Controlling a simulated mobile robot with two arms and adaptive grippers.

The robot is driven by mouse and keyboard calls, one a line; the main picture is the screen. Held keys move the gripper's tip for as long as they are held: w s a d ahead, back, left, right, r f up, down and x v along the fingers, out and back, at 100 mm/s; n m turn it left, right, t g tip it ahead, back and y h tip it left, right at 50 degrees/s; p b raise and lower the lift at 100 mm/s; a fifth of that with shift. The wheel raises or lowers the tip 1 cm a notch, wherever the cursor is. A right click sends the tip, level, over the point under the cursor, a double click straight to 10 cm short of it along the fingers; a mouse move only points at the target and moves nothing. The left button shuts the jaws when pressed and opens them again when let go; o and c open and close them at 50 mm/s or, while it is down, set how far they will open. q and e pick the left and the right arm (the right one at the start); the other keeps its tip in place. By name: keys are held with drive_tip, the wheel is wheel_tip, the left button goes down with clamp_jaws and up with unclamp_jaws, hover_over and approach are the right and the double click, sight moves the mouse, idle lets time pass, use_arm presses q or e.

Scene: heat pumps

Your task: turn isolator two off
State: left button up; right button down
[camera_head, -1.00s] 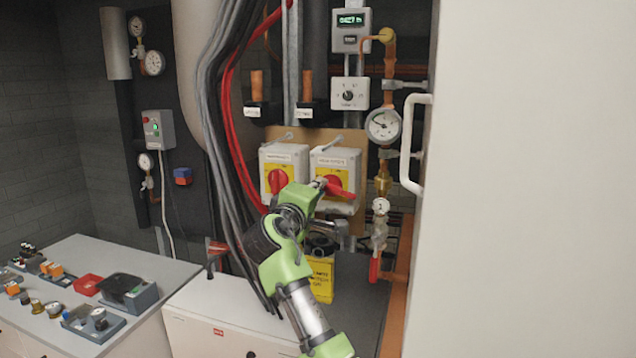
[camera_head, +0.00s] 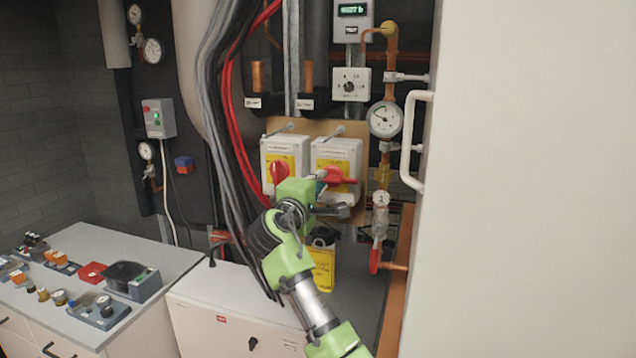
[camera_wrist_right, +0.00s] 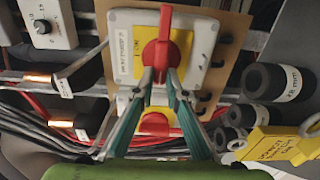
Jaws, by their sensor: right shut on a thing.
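Two white isolator boxes with yellow plates and red handles sit side by side on a wooden board. The right isolator (camera_head: 336,152) has its red handle (camera_head: 342,180) lying nearly level, and this handle also shows in the wrist view (camera_wrist_right: 164,40). The left isolator (camera_head: 284,150) has its red handle (camera_head: 280,172) upright. The labels are too small to read in the head view. My right gripper (camera_head: 321,180) is at the right isolator; in the wrist view its teal fingers (camera_wrist_right: 161,80) are closed on the lower end of that handle. My left gripper is out of view.
Black and red cables (camera_head: 232,120) hang left of the isolators. A pressure gauge (camera_head: 385,119) and copper pipes are at the right, beside a pale panel (camera_head: 530,180). A yellow tag (camera_head: 322,270) hangs below. A bench (camera_head: 120,240) with small parts is at the left.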

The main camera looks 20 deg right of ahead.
drive_tip(key=c, duration=2.2)
unclamp_jaws()
drive_tip(key=shift+d+r, duration=0.15)
drive_tip(key=shift+r, duration=0.1)
drive_tip(key=shift+o, duration=0.8)
drive_tip(key=shift+w+d+f, duration=0.15)
drive_tip(key=shift+d+f, duration=0.05)
drive_tip(key=shift+f, duration=0.05)
drive_tip(key=v, duration=1.2)
